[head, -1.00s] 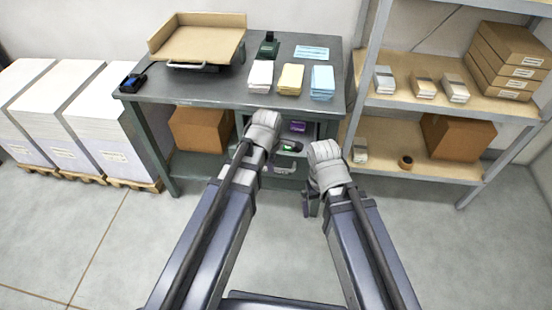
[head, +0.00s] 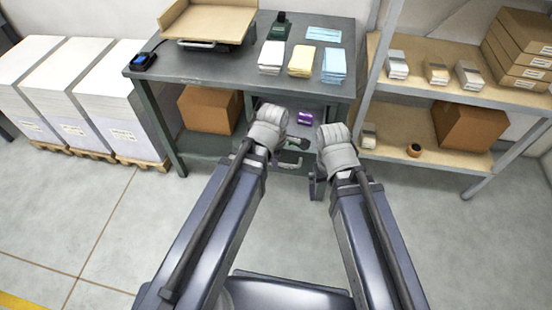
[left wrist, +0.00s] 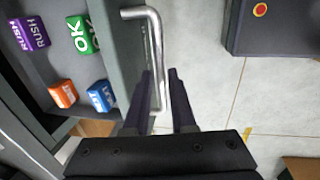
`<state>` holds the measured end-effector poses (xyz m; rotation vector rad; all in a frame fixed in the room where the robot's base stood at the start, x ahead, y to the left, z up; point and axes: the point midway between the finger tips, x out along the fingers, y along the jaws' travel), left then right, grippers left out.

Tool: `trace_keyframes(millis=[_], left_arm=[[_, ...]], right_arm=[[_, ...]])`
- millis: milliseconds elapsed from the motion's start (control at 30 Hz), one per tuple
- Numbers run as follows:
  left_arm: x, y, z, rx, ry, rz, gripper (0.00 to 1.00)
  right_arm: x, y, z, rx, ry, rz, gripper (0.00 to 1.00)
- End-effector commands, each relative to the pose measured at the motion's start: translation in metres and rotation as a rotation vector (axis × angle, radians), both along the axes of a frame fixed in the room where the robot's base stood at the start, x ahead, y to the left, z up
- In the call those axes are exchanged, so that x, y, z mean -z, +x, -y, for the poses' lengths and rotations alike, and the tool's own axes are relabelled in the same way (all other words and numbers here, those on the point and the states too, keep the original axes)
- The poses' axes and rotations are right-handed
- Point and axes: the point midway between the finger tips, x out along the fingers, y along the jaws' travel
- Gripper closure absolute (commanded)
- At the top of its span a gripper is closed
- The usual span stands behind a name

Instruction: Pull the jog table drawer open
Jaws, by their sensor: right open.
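The jog table (head: 200,75) is a dark grey bench against the wall. Its drawer (left wrist: 125,30) stands open, and I see into it from above in the left wrist view. Its pale bar handle (left wrist: 157,35) also shows in the head view (head: 291,163). My left gripper (left wrist: 160,75) has its dark fingers on either side of the handle bar and holds it. In the head view my left gripper (head: 278,155) is partly hidden behind its wrist. My right gripper (head: 316,185) is open and empty, to the right of the drawer.
The drawer holds a purple RUSH block (left wrist: 30,33), a green OK block (left wrist: 82,35), an orange block (left wrist: 63,93) and a blue block (left wrist: 101,96). A shelf unit (head: 400,88) stands at right, paper stacks (head: 70,90) at left. The floor in front is clear.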

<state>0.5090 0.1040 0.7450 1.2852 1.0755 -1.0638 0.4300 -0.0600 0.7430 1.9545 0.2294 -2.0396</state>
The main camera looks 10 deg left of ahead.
Motion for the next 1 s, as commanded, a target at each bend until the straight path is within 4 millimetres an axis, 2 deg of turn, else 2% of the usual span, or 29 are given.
trace_keyframes(millis=[33,167,567,767,1000], left_arm=[[0.0,0.0,0.0,0.0,0.0,0.0,0.7],[0.0,0.0,0.0,0.0,0.0,0.0,0.55],[-0.005,-0.001,0.0,0.0,0.0,0.0,0.55],[-0.023,-0.004,0.0,0.0,0.0,0.0,0.55],[-0.055,-0.01,0.0,0.0,0.0,0.0,0.55]], right_arm=[[0.0,0.0,0.0,0.0,0.0,0.0,0.0],[0.0,0.0,0.0,0.0,0.0,0.0,0.0],[-0.005,0.0,0.0,0.0,0.0,0.0,0.0],[-0.023,0.0,0.0,0.0,0.0,0.0,0.0],[-0.055,0.0,0.0,0.0,0.0,0.0,0.0]])
